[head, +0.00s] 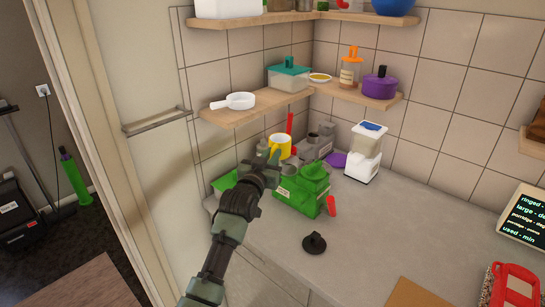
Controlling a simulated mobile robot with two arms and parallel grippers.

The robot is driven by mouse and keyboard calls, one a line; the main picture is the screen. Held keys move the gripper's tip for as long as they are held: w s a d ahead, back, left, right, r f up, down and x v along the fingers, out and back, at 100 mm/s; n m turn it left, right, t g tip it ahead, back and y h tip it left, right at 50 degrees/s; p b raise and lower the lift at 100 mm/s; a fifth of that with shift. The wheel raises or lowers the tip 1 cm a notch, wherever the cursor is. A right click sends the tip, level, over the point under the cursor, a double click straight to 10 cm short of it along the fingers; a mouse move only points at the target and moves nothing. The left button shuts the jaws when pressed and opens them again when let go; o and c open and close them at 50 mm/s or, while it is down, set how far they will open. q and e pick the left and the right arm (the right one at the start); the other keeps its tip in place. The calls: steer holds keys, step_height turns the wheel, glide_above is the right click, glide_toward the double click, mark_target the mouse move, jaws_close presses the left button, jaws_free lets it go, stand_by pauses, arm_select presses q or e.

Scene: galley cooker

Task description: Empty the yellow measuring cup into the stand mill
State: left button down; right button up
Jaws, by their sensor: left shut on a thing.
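The yellow measuring cup (281,147) is near the back left of the counter, at the fingertips of my left gripper (268,157). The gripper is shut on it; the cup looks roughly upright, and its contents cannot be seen. In front and to the right is a green machine (304,190) with a red part at its side. A grey machine (316,143) stands behind it, and a white machine with a clear body and blue top (366,153) stands further right. I cannot tell for sure which is the stand mill. My right gripper is not in view.
A black knobbed lid (314,243) lies on the counter in front of the green machine. A shelf with a white pan (234,101) hangs above. A purple item (336,160) lies behind. The counter's middle (400,220) is clear. A sign (524,214) stands at right.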

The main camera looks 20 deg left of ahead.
arm_select(q)
steer(key=shift+r+m, duration=0.2)
steer(key=shift+m, duration=0.2)
steer(key=shift+s+a+r+m, duration=0.1)
steer(key=shift+s+r+m, duration=0.25)
steer(key=shift+m, duration=0.25)
steer(key=shift+w+r+m, duration=0.1)
steer(key=shift+w+m, duration=0.05)
steer(key=shift+m, duration=0.15)
steer(key=shift+a+r+m+p, duration=0.15)
steer(key=shift+m+p, duration=0.25)
steer(key=shift+m, duration=0.2)
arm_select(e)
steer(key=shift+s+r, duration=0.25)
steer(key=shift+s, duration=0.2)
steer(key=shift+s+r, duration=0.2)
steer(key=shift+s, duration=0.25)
arm_select(q)
steer(key=shift+m, duration=0.3)
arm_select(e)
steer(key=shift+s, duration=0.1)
arm_select(q)
steer(key=shift+r+m+p, duration=0.15)
steer(key=shift+m+p, duration=0.25)
steer(key=shift+m, duration=0.7)
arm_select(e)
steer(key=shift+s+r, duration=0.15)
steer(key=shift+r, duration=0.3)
